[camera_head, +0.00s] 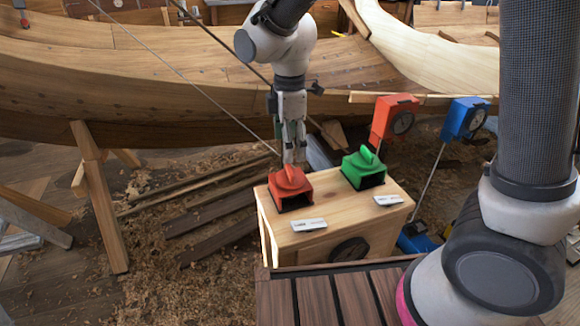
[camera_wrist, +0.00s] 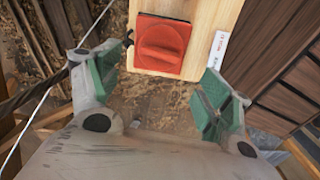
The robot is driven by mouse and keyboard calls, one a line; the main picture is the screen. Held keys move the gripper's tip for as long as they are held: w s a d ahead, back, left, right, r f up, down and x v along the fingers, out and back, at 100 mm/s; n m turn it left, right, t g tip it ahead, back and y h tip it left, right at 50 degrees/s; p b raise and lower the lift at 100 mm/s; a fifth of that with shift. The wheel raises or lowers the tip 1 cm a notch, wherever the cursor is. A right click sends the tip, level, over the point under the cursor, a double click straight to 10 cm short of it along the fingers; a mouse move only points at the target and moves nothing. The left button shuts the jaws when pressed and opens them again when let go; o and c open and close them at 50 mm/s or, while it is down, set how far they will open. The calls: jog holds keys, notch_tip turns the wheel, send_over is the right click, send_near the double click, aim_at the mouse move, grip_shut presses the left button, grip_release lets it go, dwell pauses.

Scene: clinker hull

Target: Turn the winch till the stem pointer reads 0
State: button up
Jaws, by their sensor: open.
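A wooden box (camera_head: 330,230) carries a red control with a raised grip (camera_head: 291,184) on its left and a green one (camera_head: 364,168) on its right. I cannot tell which is the winch. The red control also shows in the wrist view (camera_wrist: 160,46). My gripper (camera_head: 291,150) points down just behind the red control, apart from it. In the wrist view its open, empty green-padded fingers (camera_wrist: 157,92) sit either side of and below the red control. A red gauge (camera_head: 394,117) and a blue gauge (camera_head: 463,118) stand behind; their pointers are too small to read.
White label plates (camera_head: 309,225) lie in front of the controls; their text is unreadable. A planked hull (camera_head: 130,75) runs behind, with wooden props (camera_head: 100,205). Loose planks (camera_head: 212,218) lie on shavings at the left. A dark slatted surface (camera_head: 325,300) is in the foreground. Thin lines cross near my gripper.

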aim_at(290, 169)
notch_tip(290, 169, down, 7)
jog(key=shift+f, duration=0.2)
jog(key=c, duration=1)
